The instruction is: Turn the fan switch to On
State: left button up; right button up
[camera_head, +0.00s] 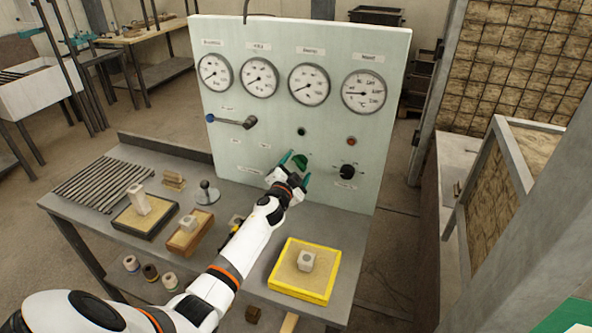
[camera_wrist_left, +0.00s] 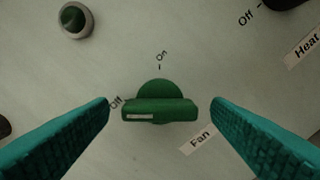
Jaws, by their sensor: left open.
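The fan switch (camera_head: 301,160) is a green knob on the front of the pale green panel (camera_head: 235,160). In the left wrist view the green knob (camera_wrist_left: 160,108) lies level, with the white mark on its left end toward the "Off" label (camera_wrist_left: 117,103). The "On" label (camera_wrist_left: 161,57) is above the knob and the "Fan" label (camera_wrist_left: 200,139) is at its lower right. My left gripper (camera_head: 295,170) is open at the panel, its teal fingers on either side of the knob with visible gaps. My right gripper is not in view.
A black heat knob (camera_head: 348,171) is to the right of the fan switch, and a lever (camera_head: 235,121) is at the left. Several gauges (camera_head: 309,84) line the panel top. The bench (camera_head: 240,275) below holds a yellow-framed tray (camera_head: 300,293) and wooden blocks.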

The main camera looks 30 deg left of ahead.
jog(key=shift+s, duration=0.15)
pick_arm(q)
jog(key=c, duration=1)
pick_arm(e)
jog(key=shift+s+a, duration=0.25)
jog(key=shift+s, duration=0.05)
